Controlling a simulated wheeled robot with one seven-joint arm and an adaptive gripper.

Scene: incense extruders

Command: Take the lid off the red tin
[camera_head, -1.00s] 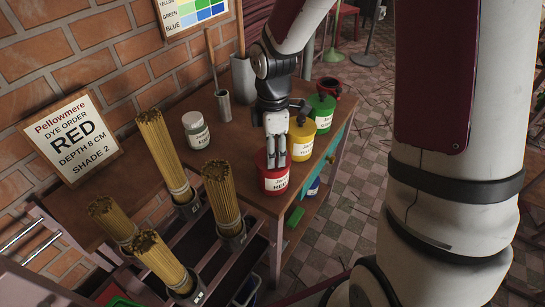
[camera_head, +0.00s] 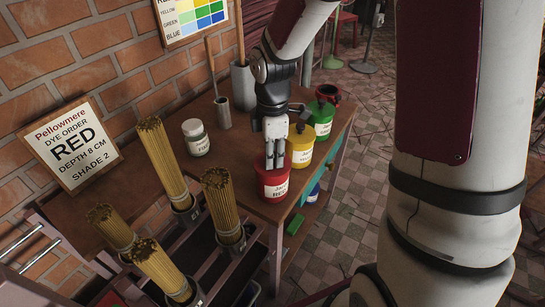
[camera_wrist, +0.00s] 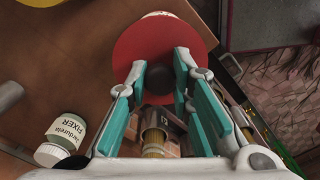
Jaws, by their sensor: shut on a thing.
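The red tin (camera_head: 272,190) stands upright at the front corner of the wooden table in the head view, its label facing me. My gripper (camera_head: 275,165) points down over its top. In the wrist view, the round red lid (camera_wrist: 135,50) with a dark knob (camera_wrist: 163,78) lies between the fingers of my gripper (camera_wrist: 160,80). The gripper is shut on the knob. The fingers hide much of the lid in the head view, so I cannot tell whether it is raised off the rim.
A yellow tin (camera_head: 300,150) and a green tin (camera_head: 320,120) stand close behind the red tin. A fixer jar (camera_head: 195,138) stands to the left. Bundles of incense sticks (camera_head: 222,200) stand in holders in front. A sign (camera_head: 70,145) reads RED.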

